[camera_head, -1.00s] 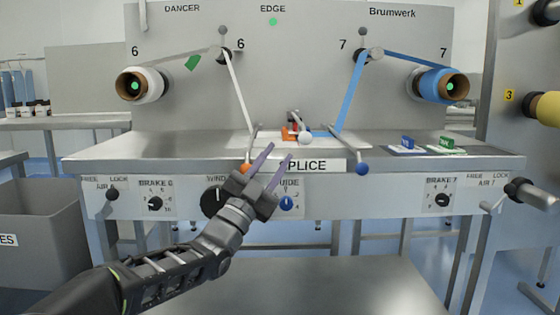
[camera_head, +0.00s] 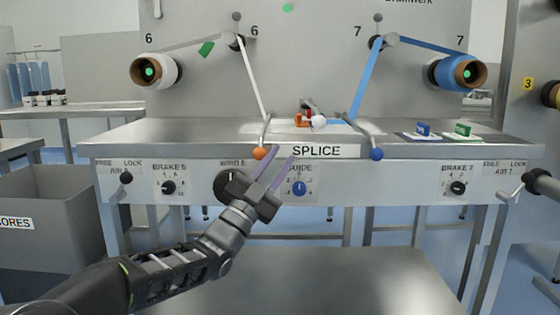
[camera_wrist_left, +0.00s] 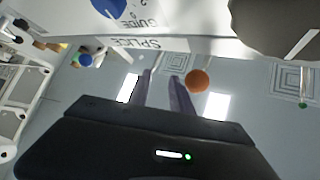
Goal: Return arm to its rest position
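My left arm comes in from the lower left in the head view. Its gripper (camera_head: 272,172) is in front of the machine's front panel, near the guide knob (camera_head: 299,188) and below the orange ball-ended lever (camera_head: 260,153). Its two purple fingers are apart with nothing between them. In the left wrist view, the fingers (camera_wrist_left: 163,92) also stand apart and empty, with the orange ball (camera_wrist_left: 197,81) beside them. My right gripper is in neither view.
The splice table (camera_head: 400,150) holds an orange and white device (camera_head: 303,120) plus blue (camera_head: 423,130) and green (camera_head: 463,130) pieces at right. A blue-ball lever (camera_head: 376,154) hangs at the front edge. A grey bin (camera_head: 45,225) stands left. A lower metal shelf (camera_head: 330,280) is bare.

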